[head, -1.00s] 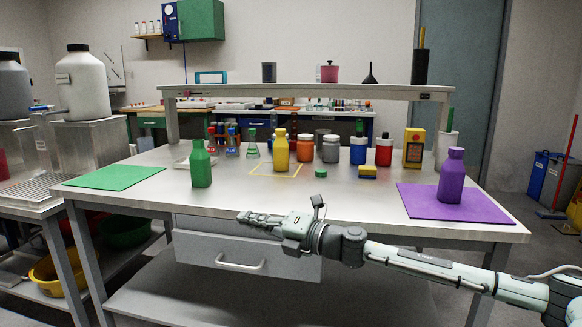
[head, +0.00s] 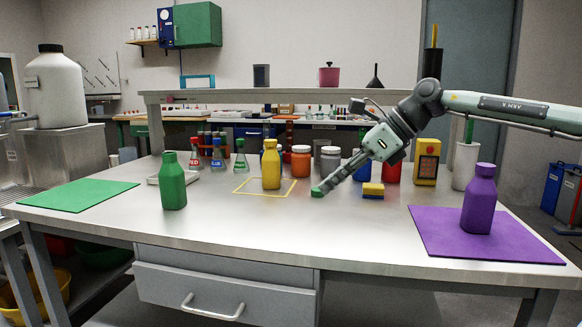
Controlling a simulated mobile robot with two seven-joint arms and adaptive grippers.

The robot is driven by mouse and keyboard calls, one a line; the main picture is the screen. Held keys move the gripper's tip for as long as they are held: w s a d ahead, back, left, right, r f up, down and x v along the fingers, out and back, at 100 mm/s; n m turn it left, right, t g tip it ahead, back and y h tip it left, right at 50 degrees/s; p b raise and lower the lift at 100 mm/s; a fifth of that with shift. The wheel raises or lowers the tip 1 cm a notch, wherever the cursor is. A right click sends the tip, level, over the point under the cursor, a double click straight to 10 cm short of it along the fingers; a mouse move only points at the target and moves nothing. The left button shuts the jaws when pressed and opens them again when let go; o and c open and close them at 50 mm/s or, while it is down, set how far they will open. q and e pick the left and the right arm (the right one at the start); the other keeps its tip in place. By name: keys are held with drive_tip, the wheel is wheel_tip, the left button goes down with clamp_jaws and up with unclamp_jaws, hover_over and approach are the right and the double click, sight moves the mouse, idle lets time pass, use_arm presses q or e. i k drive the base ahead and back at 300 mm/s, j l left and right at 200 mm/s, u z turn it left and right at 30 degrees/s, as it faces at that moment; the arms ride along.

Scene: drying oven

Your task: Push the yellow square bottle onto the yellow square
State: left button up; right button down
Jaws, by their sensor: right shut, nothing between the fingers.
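My left gripper is out of view.
A green bottle (head: 173,184) stands front left, near the green mat (head: 80,195). A purple bottle (head: 478,202) stands on the purple mat (head: 440,242). Jars, flasks and a yellow-blue sponge (head: 373,190) stand behind and right. The bench front is clear.

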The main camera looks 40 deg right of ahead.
sight(270, 161)
drive_tip(key=i+l, duration=0.7)
drive_tip(key=l, duration=0.2)
